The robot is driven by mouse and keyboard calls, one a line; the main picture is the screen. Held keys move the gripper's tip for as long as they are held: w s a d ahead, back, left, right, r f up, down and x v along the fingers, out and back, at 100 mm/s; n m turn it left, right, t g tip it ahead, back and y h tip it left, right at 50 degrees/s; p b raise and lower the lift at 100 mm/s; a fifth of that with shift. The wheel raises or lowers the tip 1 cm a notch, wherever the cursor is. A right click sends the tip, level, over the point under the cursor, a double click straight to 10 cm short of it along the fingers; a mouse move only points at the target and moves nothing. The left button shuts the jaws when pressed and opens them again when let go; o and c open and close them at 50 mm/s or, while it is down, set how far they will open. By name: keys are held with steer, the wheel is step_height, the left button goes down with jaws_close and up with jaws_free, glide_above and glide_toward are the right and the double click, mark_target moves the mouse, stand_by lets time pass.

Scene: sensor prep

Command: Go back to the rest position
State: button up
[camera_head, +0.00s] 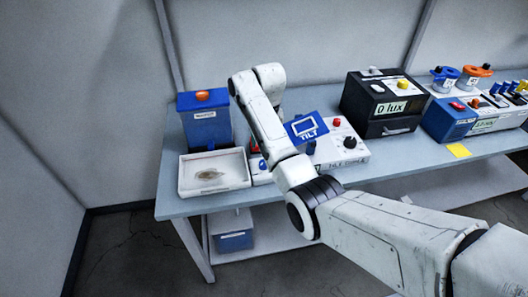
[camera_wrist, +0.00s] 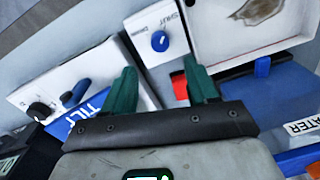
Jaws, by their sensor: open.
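My gripper (camera_wrist: 160,66) shows in the wrist view as two green fingers standing apart, with nothing held between them. The fingers point at the bench top equipment, over the gap beside a white panel with a blue knob (camera_wrist: 159,41). A red part (camera_wrist: 179,88) shows by the right finger. In the head view my arm reaches across the bench, and its links hide the gripper.
On the bench (camera_head: 400,165) stand a blue box with an orange knob (camera_head: 207,125), a stained white tray (camera_head: 215,187), a TILT unit (camera_head: 340,155), a black "0 lux" box (camera_head: 375,105) and a blue-and-white unit (camera_head: 450,122). A blue bin (camera_head: 233,241) sits below. Floor at left is clear.

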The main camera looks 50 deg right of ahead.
steer(key=shift+r, duration=0.9)
steer(key=shift+n, duration=0.9)
steer(key=s+a+f, duration=0.1)
steer(key=f, duration=0.1)
steer(key=s+a+f, duration=0.2)
steer(key=f, duration=0.1)
steer(key=s+a+f+b, duration=0.1)
steer(key=s+a+f, duration=0.1)
steer(key=f, duration=0.1)
steer(key=shift+a+f, duration=0.2)
steer(key=s+a+f+n+b, duration=0.1)
steer(key=s+a+f, duration=0.2)
steer(key=s, duration=0.3)
steer(key=s+a+f+n, duration=0.2)
steer(key=s+a+f, duration=0.15)
steer(key=s, duration=0.25)
steer(key=s+a+f+n+b, duration=0.1)
steer(key=s+a+f, duration=0.2)
steer(key=s, duration=0.3)
steer(key=s+a+r+n+b, duration=0.1)
steer(key=s+a+n, duration=0.1)
steer(key=s, duration=0.9)
steer(key=shift+s+a+r+n+t, duration=0.15)
steer(key=shift+s+a+n+t, duration=0.2)
steer(key=shift+a, duration=0.25)
